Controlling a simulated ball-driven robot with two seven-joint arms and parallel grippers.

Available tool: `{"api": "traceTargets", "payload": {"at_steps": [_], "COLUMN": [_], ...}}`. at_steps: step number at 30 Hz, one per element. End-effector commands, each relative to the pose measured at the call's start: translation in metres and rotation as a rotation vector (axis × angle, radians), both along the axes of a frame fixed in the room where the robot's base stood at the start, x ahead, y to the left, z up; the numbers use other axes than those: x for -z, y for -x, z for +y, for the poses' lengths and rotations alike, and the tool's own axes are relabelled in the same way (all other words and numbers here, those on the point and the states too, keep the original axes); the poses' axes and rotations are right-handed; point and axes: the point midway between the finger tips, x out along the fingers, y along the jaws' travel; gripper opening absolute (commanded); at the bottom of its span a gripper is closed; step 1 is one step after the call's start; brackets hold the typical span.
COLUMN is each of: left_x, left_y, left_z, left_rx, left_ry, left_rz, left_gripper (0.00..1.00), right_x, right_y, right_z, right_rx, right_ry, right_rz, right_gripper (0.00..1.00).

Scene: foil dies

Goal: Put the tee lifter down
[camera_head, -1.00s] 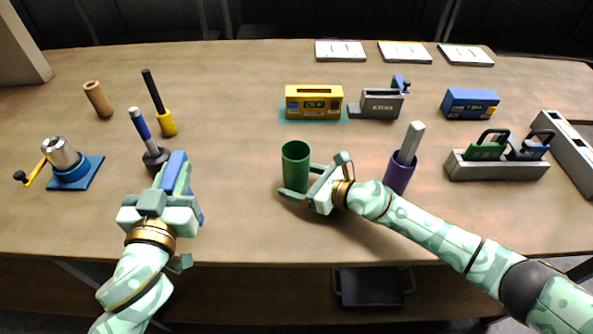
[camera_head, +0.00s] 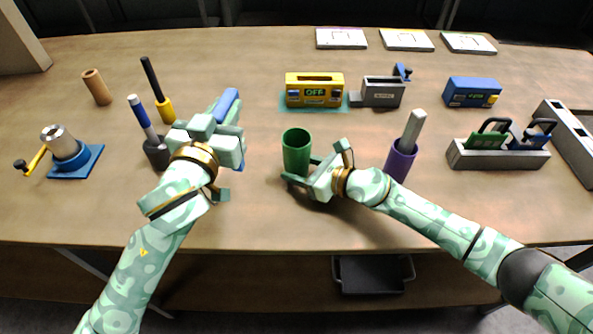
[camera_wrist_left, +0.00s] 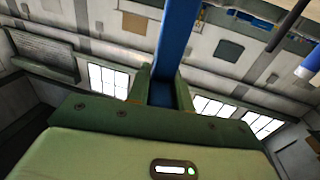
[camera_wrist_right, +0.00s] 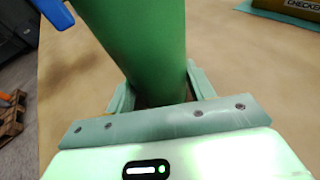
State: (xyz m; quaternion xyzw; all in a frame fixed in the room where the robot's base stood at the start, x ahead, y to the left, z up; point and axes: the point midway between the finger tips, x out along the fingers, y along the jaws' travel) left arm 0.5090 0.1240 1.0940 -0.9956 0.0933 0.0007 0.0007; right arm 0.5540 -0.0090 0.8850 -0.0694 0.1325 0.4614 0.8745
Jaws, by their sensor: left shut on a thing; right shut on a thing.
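My left gripper (camera_head: 226,122) is shut on a long blue bar (camera_head: 227,103), which I take to be the tee lifter. It is raised over the table, left of the green cup (camera_head: 296,150). The bar also rises between the fingers in the left wrist view (camera_wrist_left: 178,45); its lower end is hidden by the gripper. My right gripper (camera_head: 300,170) is shut on the green cup, which appears upright on the table with its mouth open. The cup fills the middle of the right wrist view (camera_wrist_right: 140,45).
A dark holder (camera_head: 156,153) with a blue-handled tool and a yellow holder (camera_head: 165,110) with a black rod stand left of my left gripper. A purple holder (camera_head: 400,162) with a grey bar is close to my right arm. A yellow box (camera_head: 314,92) stands behind the cup.

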Motion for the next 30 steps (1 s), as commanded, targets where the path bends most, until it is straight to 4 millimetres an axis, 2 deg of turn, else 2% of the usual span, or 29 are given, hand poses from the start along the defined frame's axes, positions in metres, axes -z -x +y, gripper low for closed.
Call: {"api": "traceTargets", "payload": {"at_steps": [1,6,11,14,17,24,27,30], "left_x": [-0.019,-0.065,-0.093,-0.095,-0.078,-0.006,0.018,0.033], "left_y": [-0.013,-0.039,-0.047,-0.049,-0.049,-0.049,-0.049,-0.049], "left_z": [-0.018,-0.077,-0.111,-0.12,-0.122,-0.122,-0.122,-0.122], "left_rx": [0.043,0.19,0.277,0.299,0.305,0.304,0.304,0.305], "left_ry": [0.001,0.0,-0.001,0.0,-0.001,-0.001,0.001,0.001], "left_rz": [-0.014,-0.011,-0.006,-0.002,0.003,0.004,0.002,0.001], "left_gripper": [0.0,0.0,0.0,0.0,0.0,0.0,0.0,0.0], "right_x": [0.0,0.0,0.001,0.001,0.001,0.001,0.001,0.001], "right_y": [0.0,0.0,0.0,0.0,0.0,0.0,0.0,0.0], "right_z": [0.0,0.0,0.0,0.0,0.0,0.0,0.0,0.0], "right_rx": [0.0,0.001,0.0,0.0,0.0,0.0,0.0,0.0], "right_ry": [0.001,0.001,0.001,0.001,0.001,0.001,0.001,0.002], "right_rz": [0.0,0.0,0.001,0.001,0.001,0.001,0.001,0.001], "right_gripper": [0.41,0.41,0.41,0.41,0.41,0.41,0.41,0.41]}}
